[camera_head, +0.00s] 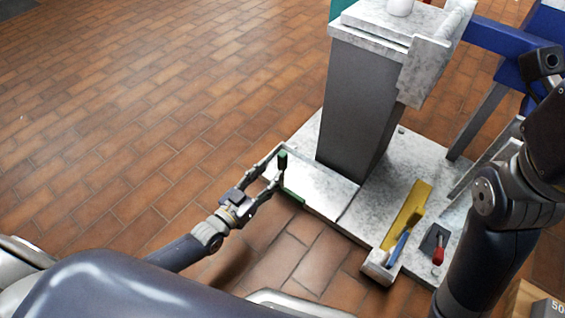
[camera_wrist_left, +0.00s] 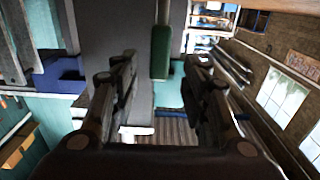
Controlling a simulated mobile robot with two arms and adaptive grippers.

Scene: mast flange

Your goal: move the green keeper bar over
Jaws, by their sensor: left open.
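The green keeper bar shows as a dark green upright piece (camera_head: 283,161) near the front left corner of the grey base plate. In the left wrist view a green bar (camera_wrist_left: 160,52) stands upright ahead of my fingers, in line with the gap between them. My left gripper (camera_head: 274,167) is open, its fingertips close around the green piece; I cannot tell whether they touch it. A green strip (camera_head: 293,197) shows low at the plate's edge; whether it joins the upright piece is unclear. My right gripper is out of view.
A grey mast (camera_head: 357,110) stands on the base plate (camera_head: 324,192). My right arm fills the right side. The brick floor at left is clear.

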